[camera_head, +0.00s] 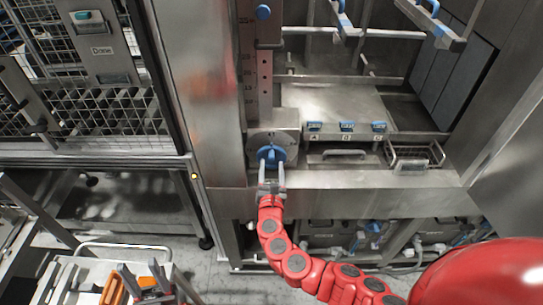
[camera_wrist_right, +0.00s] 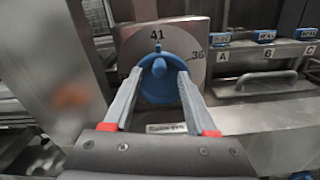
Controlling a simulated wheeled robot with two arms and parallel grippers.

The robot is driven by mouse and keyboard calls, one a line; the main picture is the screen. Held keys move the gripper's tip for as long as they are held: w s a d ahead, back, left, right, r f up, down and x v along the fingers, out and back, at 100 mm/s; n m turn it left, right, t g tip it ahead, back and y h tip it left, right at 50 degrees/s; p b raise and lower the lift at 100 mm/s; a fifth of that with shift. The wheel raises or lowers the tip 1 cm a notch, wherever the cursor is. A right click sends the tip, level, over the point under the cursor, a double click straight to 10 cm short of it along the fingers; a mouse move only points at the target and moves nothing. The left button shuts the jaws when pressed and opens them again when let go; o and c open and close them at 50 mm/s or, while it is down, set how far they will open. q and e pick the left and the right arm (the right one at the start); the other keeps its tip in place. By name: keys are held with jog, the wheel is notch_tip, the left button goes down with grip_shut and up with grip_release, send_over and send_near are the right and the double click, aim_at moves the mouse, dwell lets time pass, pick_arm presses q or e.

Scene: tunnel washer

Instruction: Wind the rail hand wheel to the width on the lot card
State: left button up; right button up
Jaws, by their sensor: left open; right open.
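The blue hand wheel (camera_head: 271,153) sits on a metal plate on the machine's front. In the right wrist view the wheel (camera_wrist_right: 160,88) has a knob at its middle and a small pointer at its top, by the number 41. The dial plate (camera_wrist_right: 135,45) also shows 36 at the right. My right gripper (camera_head: 271,186) is open in front of the wheel; its fingers (camera_wrist_right: 160,75) reach either side of the knob, and contact cannot be told. I cannot identify a lot card.
A vertical scale (camera_head: 264,75) runs above the wheel. Blue tags (camera_head: 347,126) over letters and a wire basket (camera_head: 414,155) are to the right. A mesh guard (camera_head: 110,110) is at the left. A pale trolley (camera_head: 75,280) with orange items (camera_head: 113,291) stands at the lower left.

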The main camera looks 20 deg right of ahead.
aim_at(272, 160)
jog(key=shift+p+x, duration=0.3)
jog(key=shift+x, duration=1.55)
grip_shut()
